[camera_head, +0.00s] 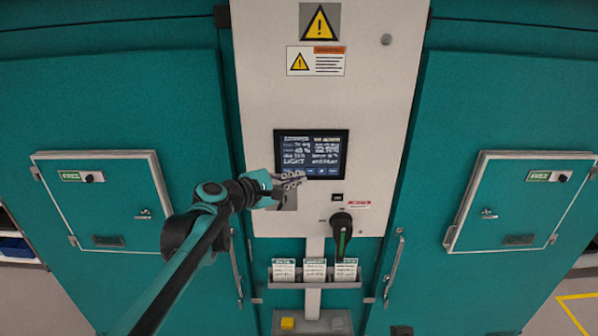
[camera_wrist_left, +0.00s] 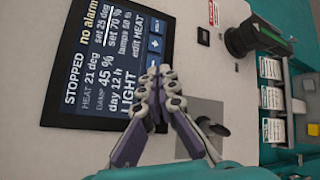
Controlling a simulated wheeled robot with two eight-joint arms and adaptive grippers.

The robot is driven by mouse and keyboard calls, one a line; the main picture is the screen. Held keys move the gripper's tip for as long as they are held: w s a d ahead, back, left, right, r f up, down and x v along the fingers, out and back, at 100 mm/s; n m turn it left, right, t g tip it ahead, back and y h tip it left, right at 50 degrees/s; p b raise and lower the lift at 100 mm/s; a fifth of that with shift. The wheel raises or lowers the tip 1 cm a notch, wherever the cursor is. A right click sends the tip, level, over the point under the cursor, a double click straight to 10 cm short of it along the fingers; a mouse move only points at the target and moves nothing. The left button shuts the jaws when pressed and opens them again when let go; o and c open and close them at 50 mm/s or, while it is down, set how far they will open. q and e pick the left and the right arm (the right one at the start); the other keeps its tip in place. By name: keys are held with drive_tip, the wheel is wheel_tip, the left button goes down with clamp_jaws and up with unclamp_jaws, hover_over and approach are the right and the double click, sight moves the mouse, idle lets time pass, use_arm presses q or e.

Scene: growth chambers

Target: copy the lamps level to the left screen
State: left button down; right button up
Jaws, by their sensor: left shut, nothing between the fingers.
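A dark screen (camera_head: 311,146) is set in the pale central panel; it also fills the upper left of the left wrist view (camera_wrist_left: 88,75). It reads "STOPPED", "HEAT 21 deg", "DAMP 45 %", "day 12 h", "LIGHT", "no alarm", "set 25 deg", "set 70 %", a small lamps line that looks like 60 %, and "edit HEAT". My right gripper is not in view.
A black rotary handle (camera_head: 341,230) sticks out below right of the screen. Several white cards (camera_head: 314,270) stand in a rack beneath. Teal chamber doors with small hatches (camera_head: 107,203) flank the panel. A box with a yellow button (camera_head: 287,323) is at the bottom.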

use_arm(q)
drive_tip(key=shift+w, duration=0.1)
idle(0.5)
drive_tip(key=shift+w, duration=0.35)
drive_tip(key=shift+w, duration=0.3)
idle(0.7)
drive_tip(key=shift+s, duration=0.8)
drive_tip(key=s, duration=0.5)
